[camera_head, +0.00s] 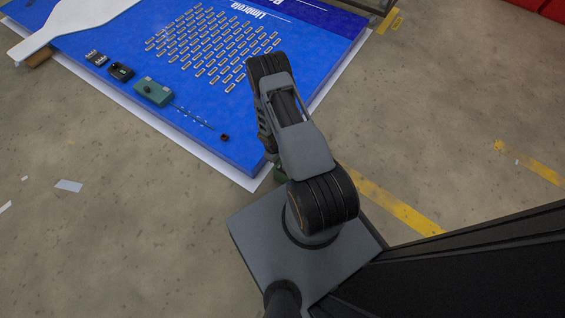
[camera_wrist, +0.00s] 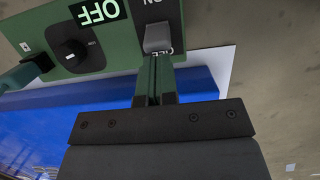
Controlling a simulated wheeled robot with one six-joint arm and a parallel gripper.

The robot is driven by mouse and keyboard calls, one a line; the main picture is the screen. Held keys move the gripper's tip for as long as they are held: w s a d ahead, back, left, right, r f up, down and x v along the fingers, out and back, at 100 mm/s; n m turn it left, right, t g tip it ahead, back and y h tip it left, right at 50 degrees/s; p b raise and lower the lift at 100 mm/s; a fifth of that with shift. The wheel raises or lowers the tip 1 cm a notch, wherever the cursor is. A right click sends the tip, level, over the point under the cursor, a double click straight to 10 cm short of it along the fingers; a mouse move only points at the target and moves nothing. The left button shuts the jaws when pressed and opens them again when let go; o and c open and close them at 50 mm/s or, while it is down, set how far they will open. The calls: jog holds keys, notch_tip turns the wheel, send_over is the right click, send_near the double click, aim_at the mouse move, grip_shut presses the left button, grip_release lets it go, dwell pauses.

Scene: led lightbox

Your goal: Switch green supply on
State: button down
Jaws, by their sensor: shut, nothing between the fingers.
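The green supply (camera_wrist: 40,30) fills the top left of the wrist view. It has a black knob (camera_wrist: 75,47), a display reading OFF (camera_wrist: 98,12) upside down, and a grey rocker switch (camera_wrist: 157,37) on a black plate marked ON and OFF. My gripper (camera_wrist: 155,58) is shut and empty, its fingertips at the edge of the switch; whether they touch cannot be told. In the head view a small green patch (camera_head: 280,174) shows beside my arm, mostly hidden. My gripper is hidden by my arm there.
A blue board (camera_head: 110,55) with rows of small light pieces lies on the concrete floor. It bears a teal box (camera_head: 153,91) with a knob, a black box (camera_head: 120,72) and a white paddle-shaped piece (camera_head: 75,18). Open floor (camera_head: 110,220) lies to the left.

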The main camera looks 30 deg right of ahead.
jog(key=shift+f, duration=0.15)
jog(key=shift+w+a, duration=0.15)
jog(key=shift+w, duration=0.25)
notch_tip(320, 180, up, 7)
jog(key=p, duration=0.4)
jog(key=shift+p, duration=0.35)
jog(key=shift+w, duration=0.1)
